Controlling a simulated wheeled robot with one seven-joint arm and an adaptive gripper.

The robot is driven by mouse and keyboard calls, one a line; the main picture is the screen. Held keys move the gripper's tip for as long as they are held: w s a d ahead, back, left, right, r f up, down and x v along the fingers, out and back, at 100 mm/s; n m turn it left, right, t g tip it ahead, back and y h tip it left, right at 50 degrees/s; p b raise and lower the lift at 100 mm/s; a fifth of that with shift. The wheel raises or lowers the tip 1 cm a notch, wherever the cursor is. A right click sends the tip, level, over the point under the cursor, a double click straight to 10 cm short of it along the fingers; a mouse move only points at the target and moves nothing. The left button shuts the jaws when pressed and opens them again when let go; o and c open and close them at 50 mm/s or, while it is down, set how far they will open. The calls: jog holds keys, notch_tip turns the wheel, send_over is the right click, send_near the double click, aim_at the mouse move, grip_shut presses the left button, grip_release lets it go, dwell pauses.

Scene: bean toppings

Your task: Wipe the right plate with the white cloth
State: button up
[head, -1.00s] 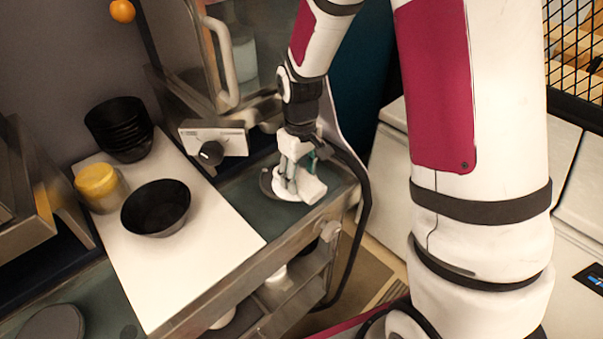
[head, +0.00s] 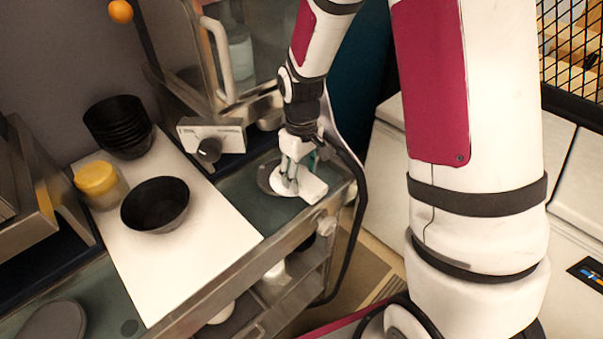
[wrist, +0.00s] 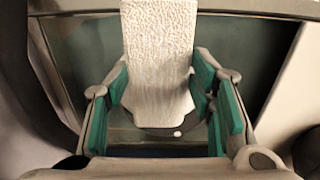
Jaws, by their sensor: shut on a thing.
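The white cloth (head: 313,189) is in my gripper (head: 296,163), low over the counter at the right. In the wrist view the textured cloth (wrist: 158,50) stands between the teal fingers of my gripper (wrist: 161,88). The right plate (head: 266,181) is a dark, flat disc on the green-grey counter, mostly hidden under the cloth and fingers. Its dark edge (wrist: 150,131) shows below the cloth in the wrist view. The cloth lies over the plate and appears to touch it.
A white board (head: 205,255) carries a black bowl (head: 157,221), stacked black bowls (head: 119,138) and a yellow-lidded jar (head: 99,196). Another dark plate (head: 55,322) lies at the lower left. A box with a black knob (head: 209,150) stands behind the right counter area.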

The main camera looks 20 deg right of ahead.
jog(key=shift+w+a+b, duration=0.25)
jog(key=shift+w+a, duration=0.05)
jog(key=shift+w, duration=0.4)
jog(key=shift+w+a+b, duration=0.25)
jog(key=shift+w, duration=0.4)
jog(key=shift+r, duration=0.1)
jog(key=shift+a, duration=0.15)
jog(key=shift+s+d+p, duration=0.3)
jog(key=shift+s+p, duration=0.35)
jog(key=shift+s, duration=0.15)
jog(key=shift+s+d+p, duration=0.3)
jog(key=shift+s+d, duration=0.1)
jog(key=shift+s, duration=0.25)
jog(key=shift+f, duration=0.2)
